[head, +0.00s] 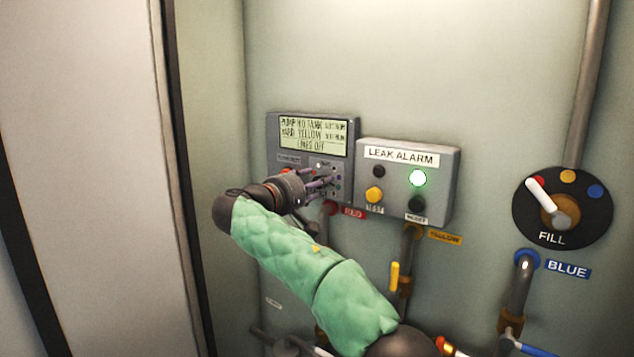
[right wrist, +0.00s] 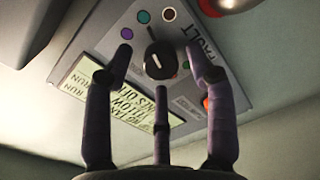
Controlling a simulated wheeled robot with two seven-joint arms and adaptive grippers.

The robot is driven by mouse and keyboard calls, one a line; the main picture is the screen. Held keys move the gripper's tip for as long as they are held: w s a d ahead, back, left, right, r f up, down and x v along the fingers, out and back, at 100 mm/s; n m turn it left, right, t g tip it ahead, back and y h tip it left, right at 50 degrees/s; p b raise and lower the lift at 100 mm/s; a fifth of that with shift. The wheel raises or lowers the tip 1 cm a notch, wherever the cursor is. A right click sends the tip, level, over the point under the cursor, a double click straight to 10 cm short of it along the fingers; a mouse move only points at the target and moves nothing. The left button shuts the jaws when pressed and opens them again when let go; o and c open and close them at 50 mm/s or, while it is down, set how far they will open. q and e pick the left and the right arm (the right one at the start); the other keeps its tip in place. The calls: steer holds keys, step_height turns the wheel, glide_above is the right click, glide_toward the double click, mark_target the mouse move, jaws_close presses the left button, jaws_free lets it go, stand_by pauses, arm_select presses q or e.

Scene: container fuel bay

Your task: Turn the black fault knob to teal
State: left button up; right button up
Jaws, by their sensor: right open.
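The black fault knob (right wrist: 161,58) is on the grey panel, beside the word FAULT, in the right wrist view. It carries a short pale mark; I cannot tell surely which colour it points to. In the head view my right gripper (head: 326,182) reaches the lower part of the panel (head: 353,130) and largely hides the knob. My left gripper is not in view.
A leak alarm box (head: 448,165) with a lit green lamp and buttons stands right of the panel. Pipes with red, yellow and blue labels run below. A FILL dial (head: 577,225) is at the far right. A wall edge (head: 190,200) stands at left.

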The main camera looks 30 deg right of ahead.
steer(key=v, duration=1.1)
steer(key=shift+d+r, duration=0.1)
